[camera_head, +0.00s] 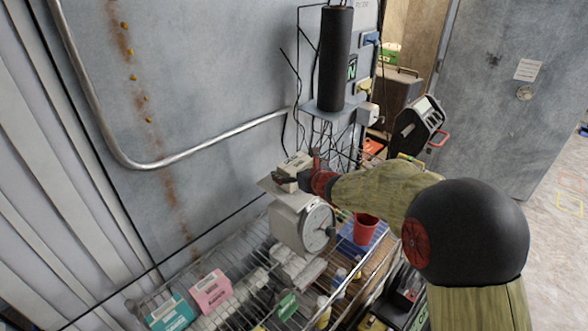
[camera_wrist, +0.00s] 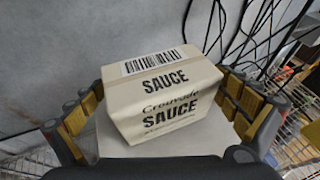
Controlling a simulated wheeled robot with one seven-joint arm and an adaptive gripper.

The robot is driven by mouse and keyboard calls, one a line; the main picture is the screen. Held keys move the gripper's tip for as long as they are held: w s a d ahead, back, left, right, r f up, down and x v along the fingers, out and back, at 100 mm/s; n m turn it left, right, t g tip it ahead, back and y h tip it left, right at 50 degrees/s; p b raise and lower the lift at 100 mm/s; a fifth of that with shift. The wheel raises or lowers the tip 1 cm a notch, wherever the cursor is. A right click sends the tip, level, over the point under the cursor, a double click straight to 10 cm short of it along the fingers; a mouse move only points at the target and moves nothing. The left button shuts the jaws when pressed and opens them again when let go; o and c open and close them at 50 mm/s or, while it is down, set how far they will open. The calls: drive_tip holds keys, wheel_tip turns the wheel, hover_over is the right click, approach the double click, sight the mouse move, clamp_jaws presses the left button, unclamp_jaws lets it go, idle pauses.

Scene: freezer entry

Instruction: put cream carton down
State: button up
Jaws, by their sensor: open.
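The cream carton (camera_head: 293,165) sits on the flat top plate of a white dial scale (camera_head: 294,222). In the wrist view the carton (camera_wrist: 165,92) shows a barcode and the word SAUCE, and it rests level on the pale plate (camera_wrist: 222,143). My gripper (camera_head: 297,178) reaches in from the right. Its fingers are open, one to each side of the carton, with gaps visible between the fingers and the carton's sides. The carton's underside is hidden.
The scale stands on a wire rack with a pink box (camera_head: 211,291), a teal box (camera_head: 172,313) and a red cup (camera_head: 366,228). A black cylinder (camera_head: 335,58) and hanging cables are close behind the carton. A grey wall is on the left.

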drive_tip(key=shift+r, duration=0.25)
drive_tip(key=v, duration=1.2)
drive_tip(key=s+a+r+n+g+y, duration=0.1)
drive_tip(key=s+a+r+n+g, duration=0.15)
drive_tip(key=s+n, duration=0.65)
drive_tip(key=s+a+r+n+g+y, duration=0.1)
drive_tip(key=s+a+r+n+g, duration=0.2)
drive_tip(key=s+n, duration=0.55)
drive_tip(key=s+d+f+n+g+h, duration=0.1)
drive_tip(key=s+d+f+n+h, duration=0.2)
drive_tip(key=s+d+n+h, duration=0.4)
drive_tip(key=s+d+n, duration=0.6)
drive_tip(key=s+d, duration=0.3)
drive_tip(key=s, duration=0.3)
drive_tip(key=shift+s+d+h, duration=0.2)
drive_tip(key=shift+s+h, duration=0.05)
drive_tip(key=shift+h, duration=0.15)
